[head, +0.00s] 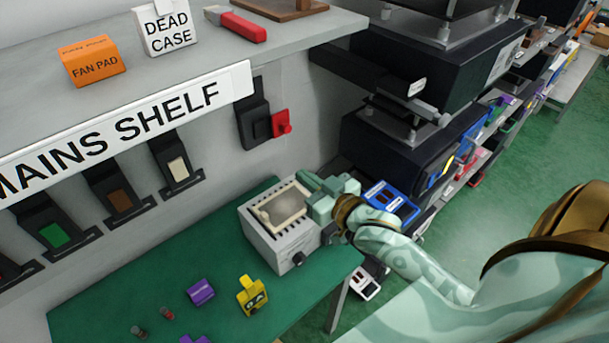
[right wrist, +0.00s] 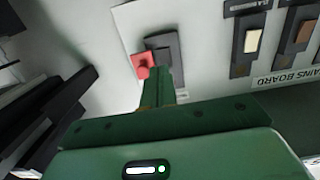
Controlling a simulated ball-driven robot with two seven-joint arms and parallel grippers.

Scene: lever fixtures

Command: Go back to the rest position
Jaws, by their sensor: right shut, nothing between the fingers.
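My right gripper (head: 308,180) is above the right side of a white box-shaped device (head: 262,240) on the green bench. Its fingers are together with nothing between them; they also show in the right wrist view (right wrist: 160,78). A wall fixture with a red lever block (head: 281,122) is above and beyond the gripper, and a visible gap separates them in the head view. The red block also shows in the right wrist view (right wrist: 141,66), just beside the fingertips in the picture. My left gripper is not in view.
Wall switches with white (head: 178,169), brown (head: 121,200) and green (head: 55,235) levers are to the left, below the labelled shelf (head: 130,125). A yellow block (head: 251,295) and a purple block (head: 200,292) lie on the green bench (head: 105,300). Dark stacked equipment (head: 430,75) stands at right.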

